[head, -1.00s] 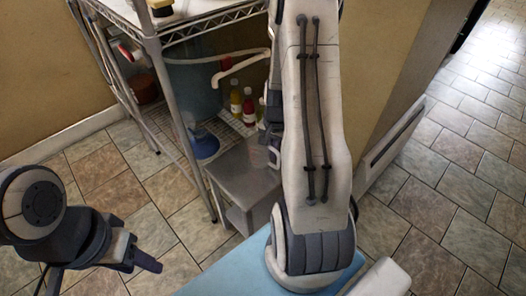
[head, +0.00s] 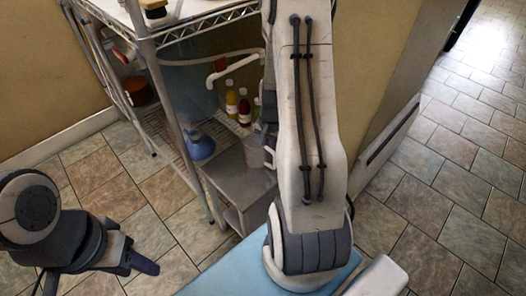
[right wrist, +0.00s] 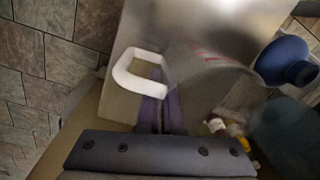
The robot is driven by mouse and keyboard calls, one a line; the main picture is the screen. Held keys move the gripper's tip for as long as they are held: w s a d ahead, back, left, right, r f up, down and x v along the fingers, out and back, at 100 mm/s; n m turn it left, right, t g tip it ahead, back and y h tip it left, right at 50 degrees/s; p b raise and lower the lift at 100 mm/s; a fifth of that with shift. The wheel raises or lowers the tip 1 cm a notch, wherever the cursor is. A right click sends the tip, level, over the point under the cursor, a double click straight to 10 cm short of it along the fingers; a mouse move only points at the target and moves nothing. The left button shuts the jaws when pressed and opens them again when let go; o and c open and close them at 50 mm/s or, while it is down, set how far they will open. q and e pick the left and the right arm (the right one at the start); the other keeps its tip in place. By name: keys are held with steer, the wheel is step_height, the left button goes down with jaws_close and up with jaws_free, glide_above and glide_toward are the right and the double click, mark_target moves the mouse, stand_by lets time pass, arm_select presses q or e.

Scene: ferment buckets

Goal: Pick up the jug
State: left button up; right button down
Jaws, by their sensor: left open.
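The jug (head: 253,151) is a pale grey, see-through vessel beside the metal box in the head view. In the right wrist view the jug (right wrist: 210,75) is tilted across the picture, with faint red marks and a white C-shaped handle (right wrist: 128,76). My right gripper (right wrist: 160,82) has its dark fingers close together at the handle, and it looks shut on it. In the head view this gripper is mostly hidden behind its arm. My left gripper (head: 143,264) is open and empty over the floor, away from the jug.
A wire shelf rack (head: 205,22) stands behind. A grey metal box (head: 225,178), a blue funnel-like thing (head: 200,146) and small bottles (head: 244,107) are on its lower level. A blue surface (head: 225,275) lies in front. The tiled floor at right is clear.

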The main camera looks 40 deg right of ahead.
steer(key=shift+r, duration=0.55)
steer(key=s+d+r+p, duration=0.5)
steer(key=s+r, duration=0.5)
steer(key=w+a+n, duration=0.7)
steer(key=w+a, duration=0.1)
steer(key=a, duration=0.4)
steer(key=w+a+n, duration=0.6)
steer(key=w+a, duration=0.1)
steer(key=a, duration=0.4)
step_height(320, 180, up, 14)
steer(key=s+p, duration=0.1)
steer(key=p, duration=2.2)
steer(key=shift+s+a+r+g+p, duration=0.2)
steer(key=shift+s+r+g+p, duration=0.05)
steer(key=shift+s+g+p, duration=0.1)
steer(key=shift+a, duration=0.1)
